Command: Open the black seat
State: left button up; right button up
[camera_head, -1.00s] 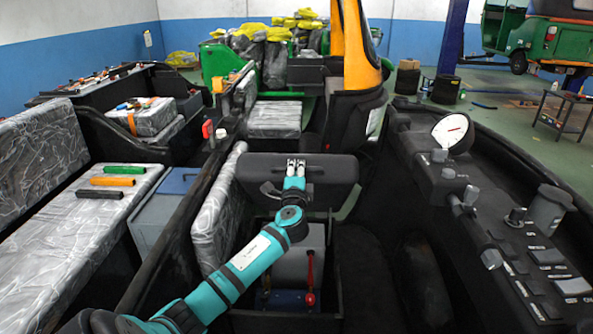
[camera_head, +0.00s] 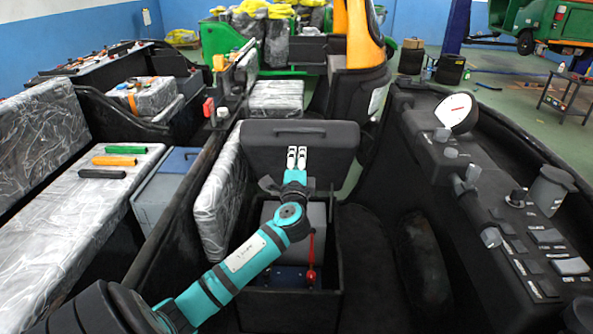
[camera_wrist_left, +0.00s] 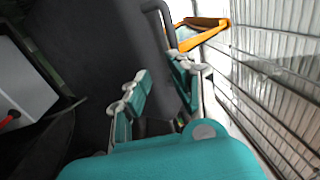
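The black seat (camera_head: 300,138) is raised and stands steeply tilted behind the open box (camera_head: 292,305), in the middle of the head view. A handle bar runs along its top. My left gripper (camera_head: 297,157) is in front of the seat's face, below the handle; contact is unclear. In the left wrist view the seat's dark face (camera_wrist_left: 85,65) fills the left half, and the handle (camera_wrist_left: 160,22) is beyond the fingers. My left fingers (camera_wrist_left: 158,90) are apart, with no object seen between them. My right gripper is not in view.
The open box holds a grey block and a red lever (camera_head: 311,270). A plastic-wrapped cushion (camera_head: 218,200) leans left of it. A control console with a gauge (camera_head: 457,112) stands at right. A wrapped bench with coloured grips (camera_head: 75,215) is at left.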

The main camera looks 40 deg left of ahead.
pick_arm(q)
jog(key=v, duration=0.6)
dwell(0.4)
